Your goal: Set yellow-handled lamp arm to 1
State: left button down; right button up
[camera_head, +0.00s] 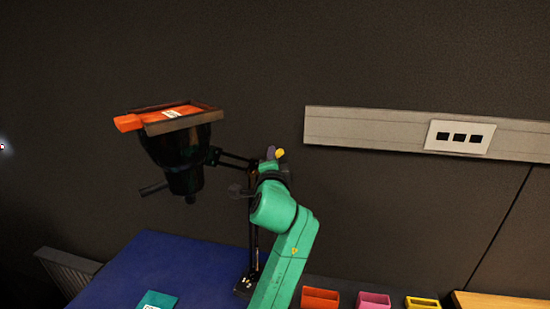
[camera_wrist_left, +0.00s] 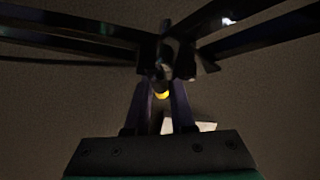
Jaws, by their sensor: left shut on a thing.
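The black lamp has its dark head (camera_head: 188,160) at the left of the head view, joined by thin lamp arm rods (camera_head: 235,160) to an upright post (camera_head: 254,230). The small yellow handle (camera_head: 280,153) is at the joint end of these rods. My green left arm reaches up, and its gripper (camera_head: 272,155) is at the handle. In the left wrist view the gripper (camera_wrist_left: 162,98) is shut on the yellow handle (camera_wrist_left: 162,94), which shows between its two fingers, with black lamp bars beyond. My arm hides part of the post. The right gripper is out of view.
A brown-framed tray with an orange piece (camera_head: 170,114) appears at the lamp head's top. The blue tabletop (camera_head: 180,270) bears a teal item (camera_head: 157,300). Orange (camera_head: 320,298), pink (camera_head: 373,300) and yellow (camera_head: 422,303) boxes stand right of my arm. A wall rail (camera_head: 370,130) carries a socket plate (camera_head: 460,137).

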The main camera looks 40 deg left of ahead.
pick_arm(q)
jog(key=shift+f, duration=0.3)
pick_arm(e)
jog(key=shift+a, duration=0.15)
pick_arm(q)
jog(key=shift+a, duration=0.1)
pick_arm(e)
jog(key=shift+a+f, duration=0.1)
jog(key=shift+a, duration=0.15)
